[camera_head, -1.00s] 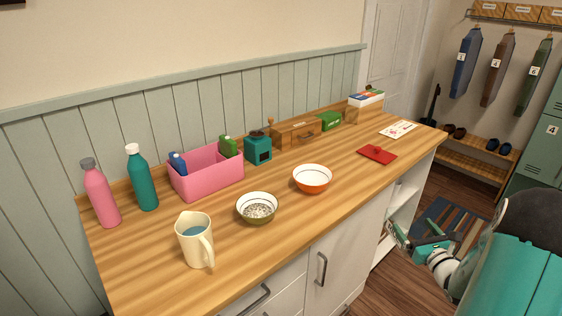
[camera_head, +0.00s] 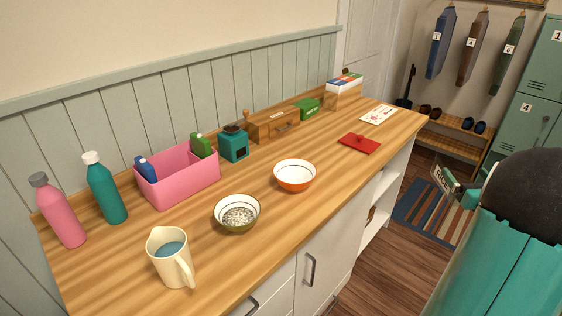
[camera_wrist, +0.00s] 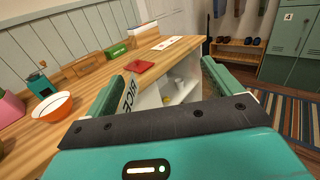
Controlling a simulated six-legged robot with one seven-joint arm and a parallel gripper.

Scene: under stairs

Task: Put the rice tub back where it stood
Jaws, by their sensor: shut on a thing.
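My gripper (camera_head: 456,188) is out over the floor, right of the counter's far end, partly hidden behind my own teal body. In the wrist view my gripper (camera_wrist: 160,84) has its two green fingers on either side of the rice tub (camera_wrist: 130,92), whose white label reads RICE. The tub also shows small in the head view (camera_head: 442,178). Most of the tub's body is hard to make out. The open white shelves (camera_head: 374,212) under the counter's far end show in both views. In the wrist view, pale and yellow items (camera_wrist: 169,100) show in the shelf area.
On the wooden counter (camera_head: 325,220) stand a jug (camera_head: 171,260), a bowl with speckled contents (camera_head: 238,216), an orange bowl (camera_head: 295,176), a pink bin (camera_head: 180,188) and a flat red thing with a knob (camera_head: 360,142). A striped rug (camera_head: 428,212) and shoe bench (camera_head: 455,146) lie beyond.

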